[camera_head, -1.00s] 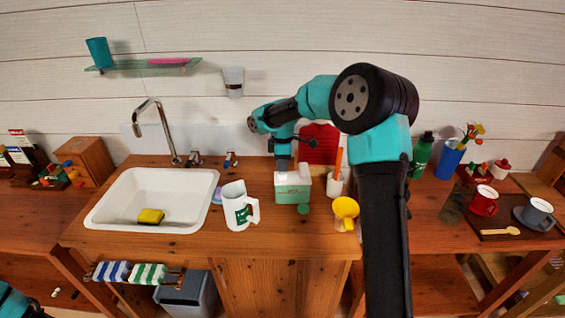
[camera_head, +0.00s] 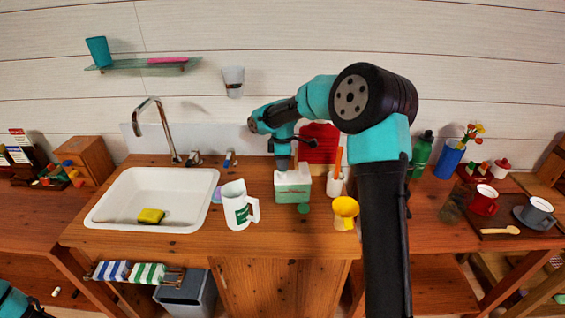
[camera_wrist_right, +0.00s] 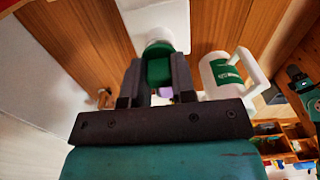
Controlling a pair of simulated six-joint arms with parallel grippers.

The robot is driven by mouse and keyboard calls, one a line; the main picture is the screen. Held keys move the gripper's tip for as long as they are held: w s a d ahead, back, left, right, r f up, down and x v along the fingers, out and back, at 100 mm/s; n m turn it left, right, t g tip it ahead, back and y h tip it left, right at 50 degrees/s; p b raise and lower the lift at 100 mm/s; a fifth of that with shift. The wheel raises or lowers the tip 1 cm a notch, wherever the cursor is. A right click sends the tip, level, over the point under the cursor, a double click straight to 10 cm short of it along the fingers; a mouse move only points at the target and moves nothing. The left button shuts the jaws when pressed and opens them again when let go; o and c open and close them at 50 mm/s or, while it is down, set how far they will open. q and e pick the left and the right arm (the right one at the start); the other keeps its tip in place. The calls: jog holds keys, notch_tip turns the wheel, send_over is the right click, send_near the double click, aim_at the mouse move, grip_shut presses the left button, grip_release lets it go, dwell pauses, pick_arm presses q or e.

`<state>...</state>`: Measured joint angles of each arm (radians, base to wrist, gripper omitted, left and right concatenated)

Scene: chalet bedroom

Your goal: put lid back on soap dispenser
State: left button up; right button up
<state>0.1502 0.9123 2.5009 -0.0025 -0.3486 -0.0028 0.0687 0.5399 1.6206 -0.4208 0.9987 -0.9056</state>
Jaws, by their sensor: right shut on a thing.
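My right gripper (camera_wrist_right: 156,84) is shut on a green piece (camera_wrist_right: 158,70) with a white end (camera_wrist_right: 158,38), seen in the right wrist view; I cannot tell for sure that it is the dispenser's lid. In the head view this gripper points down behind a green-and-white box-like thing (camera_head: 292,190) on the counter, and its fingertips are hidden. I cannot tell whether that thing is the soap dispenser. A small green round piece (camera_head: 303,209) lies at its front. My left gripper is out of view; only part of my left arm shows at the lower left.
A yellow-topped thing (camera_head: 345,207) and a white cup (camera_head: 335,187) stand to the right. The sink (camera_head: 112,213) is farther left.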

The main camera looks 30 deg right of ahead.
dwell(0.4)
jog(key=o, duration=1.4)
jog(key=shift+o, duration=0.2)
jog(key=shift+r, duration=0.15)
jog(key=shift+r, duration=3.35)
grip_shut()
jog(key=shift+f, duration=2.75)
